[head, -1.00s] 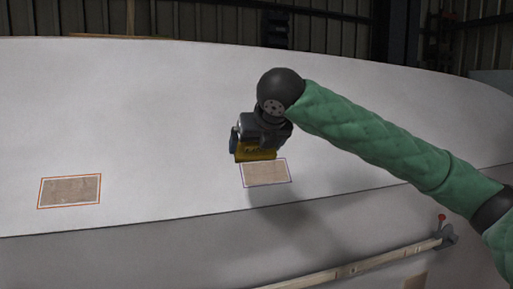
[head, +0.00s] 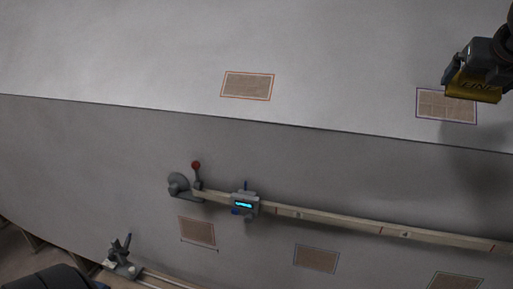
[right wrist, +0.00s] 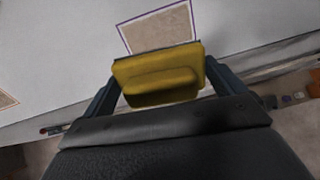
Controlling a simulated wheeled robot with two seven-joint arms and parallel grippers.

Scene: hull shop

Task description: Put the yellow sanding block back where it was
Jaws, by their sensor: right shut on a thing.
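The yellow sanding block (head: 474,88) is at the upper right of the head view, with dark lettering on its side. My right gripper (head: 487,62) is shut on it. In the right wrist view the block (right wrist: 158,75) sits between the two fingers of my right gripper (right wrist: 165,92). The block overlaps the edge of a purple-outlined tan patch (head: 446,108) on the pale hull; this patch also shows in the wrist view (right wrist: 158,28). I cannot tell if the block touches the hull. My left gripper is not in view.
An orange-outlined patch (head: 247,86) lies to the left on the hull. Below the hull's edge, a long batten (head: 340,221) carries a device with a lit display (head: 244,204). A red-knobbed clamp (head: 181,185) holds its left end. More tan patches (head: 317,259) lie lower.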

